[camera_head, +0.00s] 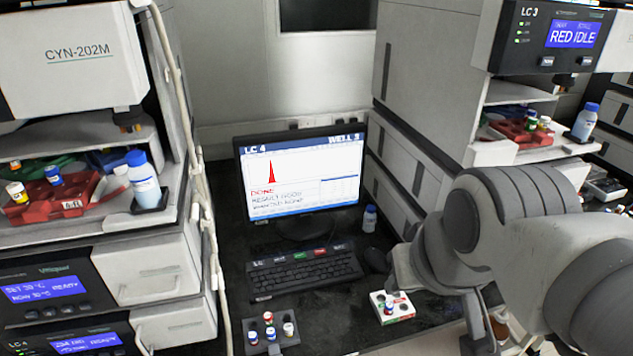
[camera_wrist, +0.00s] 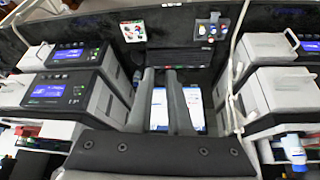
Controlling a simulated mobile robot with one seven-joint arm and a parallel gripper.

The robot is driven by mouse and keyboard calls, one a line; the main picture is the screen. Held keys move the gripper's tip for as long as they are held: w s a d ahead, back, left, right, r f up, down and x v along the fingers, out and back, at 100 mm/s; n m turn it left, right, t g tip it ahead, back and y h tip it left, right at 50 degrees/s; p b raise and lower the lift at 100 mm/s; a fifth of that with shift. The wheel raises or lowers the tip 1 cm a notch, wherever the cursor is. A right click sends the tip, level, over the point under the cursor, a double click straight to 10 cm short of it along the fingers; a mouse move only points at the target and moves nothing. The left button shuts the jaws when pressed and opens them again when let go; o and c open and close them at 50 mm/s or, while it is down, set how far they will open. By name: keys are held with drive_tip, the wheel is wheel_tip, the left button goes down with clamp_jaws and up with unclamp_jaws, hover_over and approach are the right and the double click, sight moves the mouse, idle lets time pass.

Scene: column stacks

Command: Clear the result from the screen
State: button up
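The screen (camera_head: 303,180) stands at the back of the dark desk. It reads LC 4 and WELL 3, with a red peak and the words DONE and RESULT GOOD; a smaller line below is hard to read. The black keyboard (camera_head: 304,272) lies in front of it, with a few coloured labels along its far edge. In the wrist view, the two fingers of my gripper (camera_wrist: 160,72) are apart with nothing between them. They overlap the bright screen (camera_wrist: 196,105), and the keyboard (camera_wrist: 187,59) is beyond their tips. In the head view my arm covers the right foreground.
A white rack (camera_head: 378,298) with vials and a grey vial holder (camera_head: 261,347) stand in front of the keyboard. Instrument stacks (camera_head: 150,262) flank the desk; a pale tube hangs at left.

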clamp_jaws()
drive_tip(key=shift+w, duration=0.1)
idle(1.2)
